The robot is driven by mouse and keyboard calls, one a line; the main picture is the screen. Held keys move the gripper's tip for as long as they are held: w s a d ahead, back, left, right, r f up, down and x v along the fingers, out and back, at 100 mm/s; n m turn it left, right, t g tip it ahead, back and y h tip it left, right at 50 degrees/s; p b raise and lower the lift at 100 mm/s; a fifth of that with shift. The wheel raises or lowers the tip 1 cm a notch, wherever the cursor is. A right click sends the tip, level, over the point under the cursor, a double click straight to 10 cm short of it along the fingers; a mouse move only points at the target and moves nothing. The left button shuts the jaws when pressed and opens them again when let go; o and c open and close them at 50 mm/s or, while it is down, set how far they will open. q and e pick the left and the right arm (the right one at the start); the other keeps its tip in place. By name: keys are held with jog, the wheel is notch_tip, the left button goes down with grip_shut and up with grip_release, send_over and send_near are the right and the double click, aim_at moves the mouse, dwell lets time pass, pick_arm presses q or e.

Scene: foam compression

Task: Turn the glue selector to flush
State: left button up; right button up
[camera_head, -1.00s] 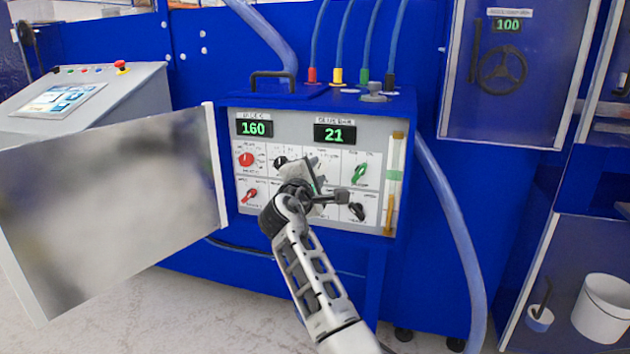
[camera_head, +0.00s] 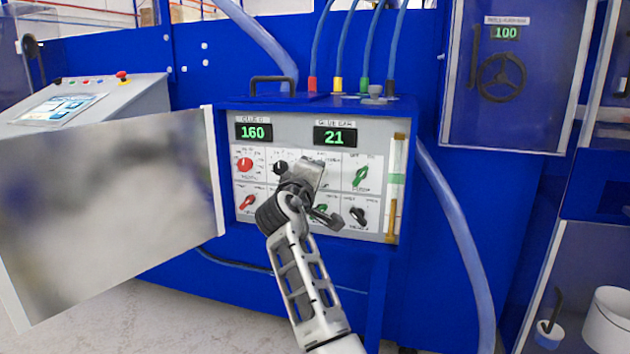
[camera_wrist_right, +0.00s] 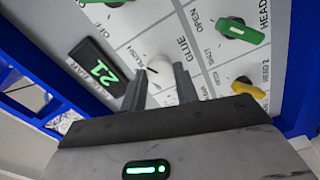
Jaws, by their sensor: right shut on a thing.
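The glue selector is a pale round knob (camera_wrist_right: 160,73) on the panel in the right wrist view, beside the printed GLUE label. A dark mark on it lies on the side facing the FLUSH lettering. My right gripper (camera_wrist_right: 160,82) has one finger on each side of this knob and is shut on it. In the head view my right gripper (camera_head: 308,190) is at the middle of the grey control panel (camera_head: 380,150) and hides the selector there. My left gripper is not in view.
A green knob (camera_head: 360,176) and a black knob (camera_head: 357,215) sit to the right of my gripper. Red knobs (camera_head: 245,164) are at the left. The open panel door (camera_head: 110,215) stands left of my arm. Displays (camera_head: 335,136) are above the gripper.

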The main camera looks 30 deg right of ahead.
dwell(0.3)
jog(key=o, duration=1)
jog(key=shift+a, duration=0.1)
jog(key=v, duration=1.5)
jog(key=shift+s+a, duration=0.2)
jog(key=shift+s, duration=0.15)
